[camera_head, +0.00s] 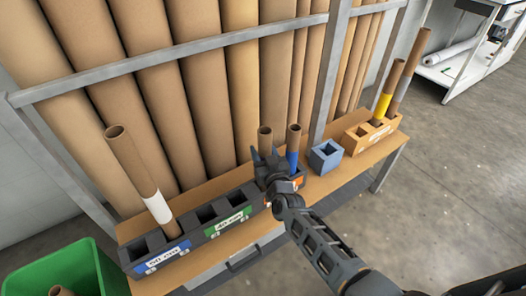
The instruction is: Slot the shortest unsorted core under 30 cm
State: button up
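A dark slot rack (193,238) on the bench has sections labelled 50 cm in blue, 40 cm in green and an orange label partly hidden by my arm. My gripper (266,157) is over the orange-labelled end. A short plain brown core (265,140) stands upright between its fingers; its lower end is hidden, and I cannot tell whether the fingers touch it. A blue-banded core (293,146) stands just right of it. A white-banded core (132,170) leans in the 50 cm section. The visible 40 cm slots are empty.
Tall rolls behind a metal rail line the back. A green bin (62,270) is at lower left.

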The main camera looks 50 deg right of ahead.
jog(key=shift+f+b, duration=1.65)
jog(key=shift+f, duration=0.25)
jog(key=o, duration=1.2)
jog(key=shift+c, duration=0.2)
jog(key=v, duration=0.7)
jog(key=shift+s+a+p, duration=0.2)
jog(key=shift+s+p, duration=0.15)
jog(key=shift+p, duration=0.1)
